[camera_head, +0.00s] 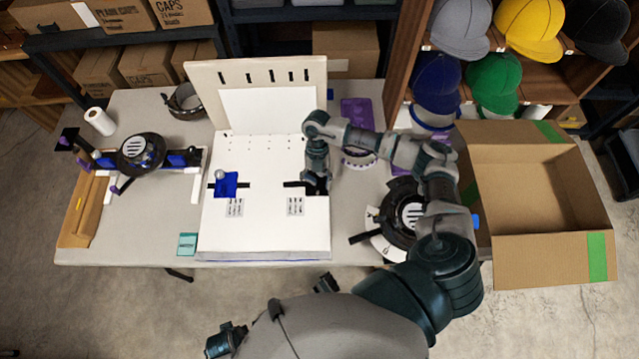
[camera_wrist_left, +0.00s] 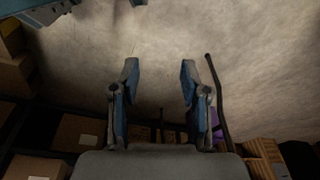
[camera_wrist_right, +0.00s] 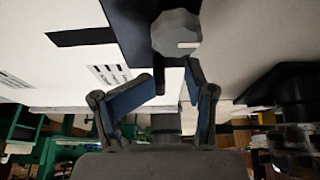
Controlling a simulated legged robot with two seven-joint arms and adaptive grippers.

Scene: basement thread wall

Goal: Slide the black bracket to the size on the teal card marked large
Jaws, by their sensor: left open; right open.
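The teal card (camera_head: 187,243) lies on the table left of the white board (camera_head: 265,235); its writing is too small to read. The black bracket (camera_wrist_right: 125,25) sits on the board's right side, with a grey faceted knob (camera_wrist_right: 176,33) on it. My right gripper (camera_head: 317,184) is over it and hides most of it in the head view. In the right wrist view its open fingers (camera_wrist_right: 172,85) point at the knob, without a visible grip. A blue bracket (camera_head: 226,184) with a round knob sits on the board's left side. My left gripper (camera_wrist_left: 160,80) is open and empty above the floor.
Two printed scale labels (camera_head: 235,207) (camera_head: 296,206) lie on the board below the brackets. A strap-holding jig (camera_head: 140,153) stands at left, a dark round cap fixture (camera_head: 400,215) at right beneath my arm. An open cardboard box (camera_head: 540,200) stands at far right.

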